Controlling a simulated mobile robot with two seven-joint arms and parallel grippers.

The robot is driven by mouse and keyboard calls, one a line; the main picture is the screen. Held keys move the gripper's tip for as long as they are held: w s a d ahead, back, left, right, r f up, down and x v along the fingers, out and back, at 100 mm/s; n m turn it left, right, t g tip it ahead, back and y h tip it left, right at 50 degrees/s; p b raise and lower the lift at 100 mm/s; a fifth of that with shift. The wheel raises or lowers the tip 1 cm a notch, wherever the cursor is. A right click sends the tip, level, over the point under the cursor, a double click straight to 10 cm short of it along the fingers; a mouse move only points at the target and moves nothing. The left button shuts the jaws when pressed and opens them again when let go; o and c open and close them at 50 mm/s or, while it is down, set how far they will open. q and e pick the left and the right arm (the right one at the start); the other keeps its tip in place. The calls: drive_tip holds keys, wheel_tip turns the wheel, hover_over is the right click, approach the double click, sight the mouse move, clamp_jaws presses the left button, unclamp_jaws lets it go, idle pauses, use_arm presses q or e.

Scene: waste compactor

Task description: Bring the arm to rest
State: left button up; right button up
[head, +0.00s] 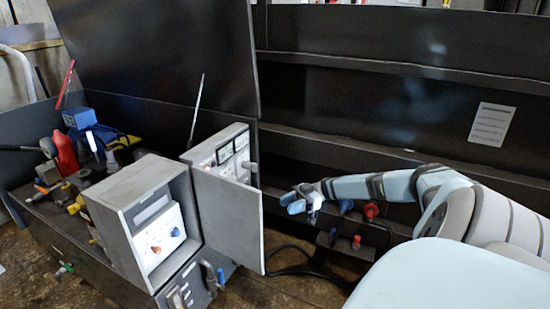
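My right arm comes in from the right side of the head view and reaches left. My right gripper (303,200) is in front of the dark compactor wall, just right of the open door of the grey control box. A small gap seems to lie between the gripper and that door. The gripper is small and blurred, and I cannot make out whether its fingers are apart or closed. I see no object clearly held in it. My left gripper and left arm are not in this view.
The grey control box (150,215) stands at the centre left, its door (232,215) swung open. Red and blue connectors (371,211) sit below my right arm. A black cable lies on the floor. Tools and a red bottle (65,152) crowd the left shelf.

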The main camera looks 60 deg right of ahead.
drive_tip(key=shift+v, duration=0.95)
